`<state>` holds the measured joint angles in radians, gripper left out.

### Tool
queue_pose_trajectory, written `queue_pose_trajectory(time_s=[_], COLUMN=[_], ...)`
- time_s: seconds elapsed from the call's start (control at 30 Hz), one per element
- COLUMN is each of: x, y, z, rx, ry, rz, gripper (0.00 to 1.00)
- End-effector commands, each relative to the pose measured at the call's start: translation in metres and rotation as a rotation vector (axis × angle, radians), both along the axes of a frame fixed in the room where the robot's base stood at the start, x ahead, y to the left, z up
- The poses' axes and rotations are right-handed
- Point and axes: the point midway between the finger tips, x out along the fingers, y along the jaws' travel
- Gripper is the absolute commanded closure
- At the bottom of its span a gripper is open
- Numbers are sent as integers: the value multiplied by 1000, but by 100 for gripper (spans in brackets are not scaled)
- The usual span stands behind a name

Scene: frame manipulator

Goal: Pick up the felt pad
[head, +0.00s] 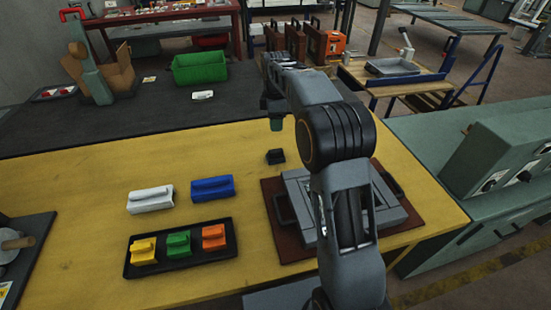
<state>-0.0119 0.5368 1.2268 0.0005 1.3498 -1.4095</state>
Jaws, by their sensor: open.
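My gripper (274,120) hangs over the far part of the yellow table (95,207), near its border with the dark mat. Its jaws are small and partly hidden by my own arm; a dark green tip shows at its lower end. A small black block (275,157) lies on the yellow surface just below and in front of my gripper, apart from it. I cannot tell for sure whether this block is the felt pad; nothing else in view is clearly a felt pad.
A white block (151,199) and a blue block (212,188) lie left of my arm. A black tray (180,264) in front holds yellow, green and orange blocks. A grey frame (296,188) on a brown board stands beside my arm. A green bin (200,68) stands behind.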

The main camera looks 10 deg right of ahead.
Motion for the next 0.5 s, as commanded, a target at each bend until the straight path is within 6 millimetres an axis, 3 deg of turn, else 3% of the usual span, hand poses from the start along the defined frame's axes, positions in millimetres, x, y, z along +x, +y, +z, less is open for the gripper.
queue_pose_trajectory(time_s=[0.2, 0.5], x=[20, 23], y=[0, 0], z=[-24, -75], rx=[-2, -2], ry=[27, 32], rz=[129, 151], gripper=[47, 47])
